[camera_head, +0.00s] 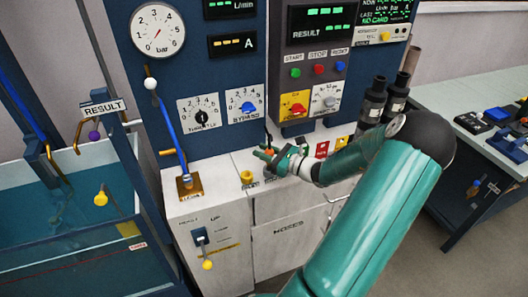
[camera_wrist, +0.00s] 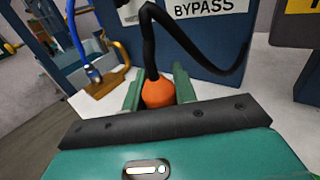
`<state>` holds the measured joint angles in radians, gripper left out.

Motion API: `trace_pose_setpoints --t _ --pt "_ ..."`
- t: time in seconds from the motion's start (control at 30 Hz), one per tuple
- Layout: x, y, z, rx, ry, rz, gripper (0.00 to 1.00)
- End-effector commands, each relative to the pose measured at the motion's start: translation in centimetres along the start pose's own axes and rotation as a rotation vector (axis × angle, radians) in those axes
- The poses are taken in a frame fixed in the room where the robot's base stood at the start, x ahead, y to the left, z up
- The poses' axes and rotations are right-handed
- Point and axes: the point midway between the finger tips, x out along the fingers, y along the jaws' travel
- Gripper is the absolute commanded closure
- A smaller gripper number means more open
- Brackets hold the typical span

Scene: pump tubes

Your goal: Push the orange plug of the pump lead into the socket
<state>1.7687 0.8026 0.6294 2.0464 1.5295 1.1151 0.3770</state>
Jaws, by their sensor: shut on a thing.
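My gripper (camera_head: 275,157) is above the white bench top, in front of the blue panel. In the wrist view its two green fingers (camera_wrist: 159,84) are shut on the orange plug (camera_wrist: 158,94). A black lead (camera_wrist: 149,45) rises from the plug's top and loops right in front of the BYPASS label. In the head view only a small bit of the plug (camera_head: 268,152) shows between the fingers. I cannot make out the socket for certain. A yellow-ringed fitting (camera_head: 247,177) stands on the bench front, left of and below my gripper.
A blue lever (camera_head: 170,120) on a brass base stands left of my gripper. Red and yellow labelled blocks (camera_head: 322,149) stand close on the right. Black cylinders (camera_head: 373,102) stand behind my arm. A water tank (camera_head: 70,215) is at the left.

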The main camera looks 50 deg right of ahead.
Motion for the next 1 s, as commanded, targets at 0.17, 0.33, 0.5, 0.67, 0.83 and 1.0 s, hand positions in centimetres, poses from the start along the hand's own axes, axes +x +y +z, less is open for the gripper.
trace_pose_setpoints --t 0.17,0.33,0.5,0.67,0.83,1.0 --pt "0.01 0.0 0.0 0.0 -0.001 0.0 0.95" --pt "0.04 0.02 0.0 0.0 0.0 0.0 0.95" --pt "0.05 0.01 -0.02 0.0 0.0 0.0 0.95" --pt "0.05 0.01 -0.06 0.0 0.0 0.0 0.95" --pt "0.06 0.01 -0.38 0.001 0.0 0.0 0.95" --pt "0.07 0.01 -0.77 0.001 -0.001 0.0 0.95"
